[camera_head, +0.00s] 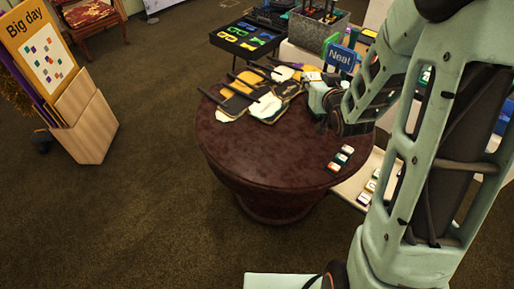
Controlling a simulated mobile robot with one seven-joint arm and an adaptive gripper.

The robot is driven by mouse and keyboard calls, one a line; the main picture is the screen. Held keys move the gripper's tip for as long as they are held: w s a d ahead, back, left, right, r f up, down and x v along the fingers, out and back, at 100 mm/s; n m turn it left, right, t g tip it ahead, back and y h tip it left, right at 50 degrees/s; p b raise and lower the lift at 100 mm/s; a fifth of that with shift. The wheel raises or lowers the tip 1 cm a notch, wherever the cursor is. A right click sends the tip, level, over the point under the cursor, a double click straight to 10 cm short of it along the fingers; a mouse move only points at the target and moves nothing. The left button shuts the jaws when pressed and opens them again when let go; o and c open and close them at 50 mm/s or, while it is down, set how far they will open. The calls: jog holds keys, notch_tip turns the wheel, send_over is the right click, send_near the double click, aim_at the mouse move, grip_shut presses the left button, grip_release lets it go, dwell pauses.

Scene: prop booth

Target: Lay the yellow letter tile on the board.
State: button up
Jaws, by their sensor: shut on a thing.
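My gripper (316,82) is at the far right part of the round dark red table (240,160), beside the flat props. My own wrist and arm hide most of it. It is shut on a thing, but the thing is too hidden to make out. Several small white tiles with coloured faces (341,158) lie in a row near the table's right edge, below my wrist. More tiles (371,186) lie on a pale surface beyond that edge. I cannot pick out the yellow letter tile or tell which surface is its board.
Black, yellow and white props with sticks (255,93) cover the table's back; its front left is clear. A black tray (246,39) and a grey bin (318,30) stand behind. A blue sign (340,58) is near my arm. A "Big day" stand (85,125) is at left.

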jog(key=s+a+f+n+g+y+b, duration=0.1)
jog(key=s+a+f+n+y+b, duration=0.1)
jog(key=s+f, duration=0.35)
jog(key=s+a+f+n+y+b, duration=0.1)
jog(key=s+a+f+y+b, duration=0.1)
jog(key=f, duration=0.7)
jog(key=s+a+f+n+g+y+b, duration=0.1)
jog(key=s+a+f+n+y+b, duration=0.2)
jog(key=f, duration=0.4)
jog(key=m+h+b, duration=0.1)
jog(key=b, duration=1.6)
send_over(261, 158)
jog(key=f, duration=0.9)
jog(key=shift+s+f, duration=0.2)
jog(key=shift+w+f+b, duration=0.15)
jog(key=shift+f+b, duration=0.5)
jog(key=shift+f, duration=1)
jog(key=shift+f, duration=0.15)
jog(key=o, duration=1.1)
